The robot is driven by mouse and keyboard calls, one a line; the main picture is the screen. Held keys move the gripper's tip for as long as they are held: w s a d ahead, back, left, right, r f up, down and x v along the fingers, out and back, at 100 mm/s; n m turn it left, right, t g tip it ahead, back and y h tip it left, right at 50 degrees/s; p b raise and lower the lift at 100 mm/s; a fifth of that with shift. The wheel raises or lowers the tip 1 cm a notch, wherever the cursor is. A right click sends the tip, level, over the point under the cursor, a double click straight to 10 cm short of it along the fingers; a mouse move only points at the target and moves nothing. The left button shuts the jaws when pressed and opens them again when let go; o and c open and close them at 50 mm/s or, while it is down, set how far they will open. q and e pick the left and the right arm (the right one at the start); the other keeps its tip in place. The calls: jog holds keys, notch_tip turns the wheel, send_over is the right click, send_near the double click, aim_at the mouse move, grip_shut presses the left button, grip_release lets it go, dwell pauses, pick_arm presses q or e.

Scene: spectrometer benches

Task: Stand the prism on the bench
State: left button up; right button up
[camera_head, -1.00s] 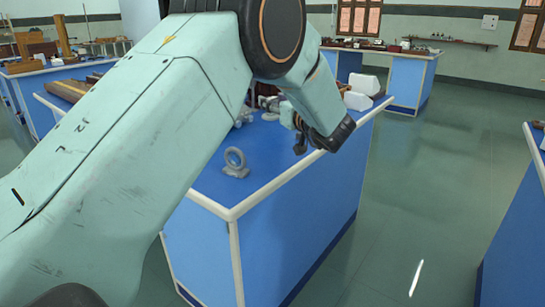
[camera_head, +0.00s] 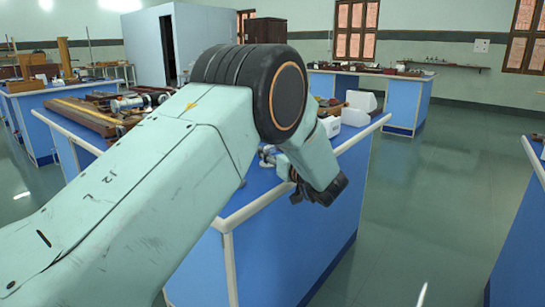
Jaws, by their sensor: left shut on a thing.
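My left arm crosses the view and its wrist hangs over the near corner of the blue bench (camera_head: 262,203) with a white edge. My left gripper (camera_head: 294,184) is small, dark and partly hidden by the wrist. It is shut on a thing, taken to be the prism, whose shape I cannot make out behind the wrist. No prism shows clearly standing on the bench. My right gripper is not in view.
White containers (camera_head: 358,107) stand at the bench's far right. Wooden pieces and instruments (camera_head: 95,115) lie on its left part. My arm hides much of the bench top. Another blue bench (camera_head: 520,240) is at the right edge, with open floor between.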

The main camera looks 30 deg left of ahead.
pick_arm(q)
jog(key=shift+s+r, duration=0.1)
jog(key=shift+r, duration=0.05)
jog(key=o, duration=0.9)
jog(key=shift+f, duration=0.25)
jog(key=shift+o, duration=1.4)
jog(key=shift+r, duration=0.1)
jog(key=shift+r, duration=0.15)
jog(key=p+v, duration=0.4)
jog(key=v, duration=0.8)
